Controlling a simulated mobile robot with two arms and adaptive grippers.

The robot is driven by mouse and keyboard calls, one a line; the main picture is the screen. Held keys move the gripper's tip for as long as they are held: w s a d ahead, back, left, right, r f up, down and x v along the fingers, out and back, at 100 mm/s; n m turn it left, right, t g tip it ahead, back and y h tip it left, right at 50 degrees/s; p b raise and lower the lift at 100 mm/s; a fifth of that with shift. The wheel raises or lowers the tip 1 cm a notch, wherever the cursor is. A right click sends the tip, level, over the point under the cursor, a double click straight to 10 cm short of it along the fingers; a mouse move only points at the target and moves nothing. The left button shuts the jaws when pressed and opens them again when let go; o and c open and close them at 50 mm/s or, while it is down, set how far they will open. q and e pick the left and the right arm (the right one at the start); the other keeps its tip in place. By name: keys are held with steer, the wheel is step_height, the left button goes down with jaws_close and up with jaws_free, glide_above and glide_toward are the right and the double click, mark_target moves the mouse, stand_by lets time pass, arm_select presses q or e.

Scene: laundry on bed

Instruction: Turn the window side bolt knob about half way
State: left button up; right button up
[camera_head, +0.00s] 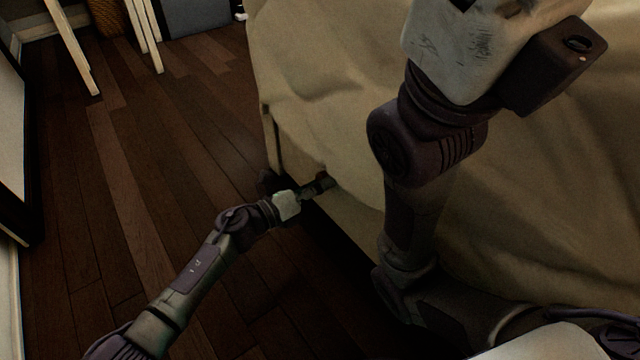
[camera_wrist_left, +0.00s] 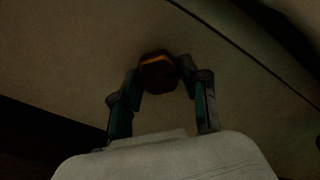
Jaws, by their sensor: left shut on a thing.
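The bolt knob (camera_wrist_left: 158,73) is a small dark brown knob with an orange band, on a pale flat panel in the left wrist view. My left gripper (camera_wrist_left: 160,80) is shut on it, with a finger on each side. In the head view my left gripper (camera_head: 322,183) reaches in from the left to the side of the bed (camera_head: 345,225), low under the edge of the cover. The knob cannot be made out there. My right arm crosses the right half of the head view; its gripper is outside the frame.
A beige cover (camera_head: 320,90) drapes over the bed and hangs down its side. The dark wooden floor (camera_head: 140,190) left of the bed is clear. Pale wooden legs (camera_head: 140,30) and a basket (camera_head: 106,18) stand at the back left. A dark-framed panel (camera_head: 15,130) stands at the left edge.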

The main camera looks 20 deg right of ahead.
arm_select(q)
steer(key=shift+f, duration=0.1)
steer(key=o, duration=1.1)
steer(key=v, duration=1.2)
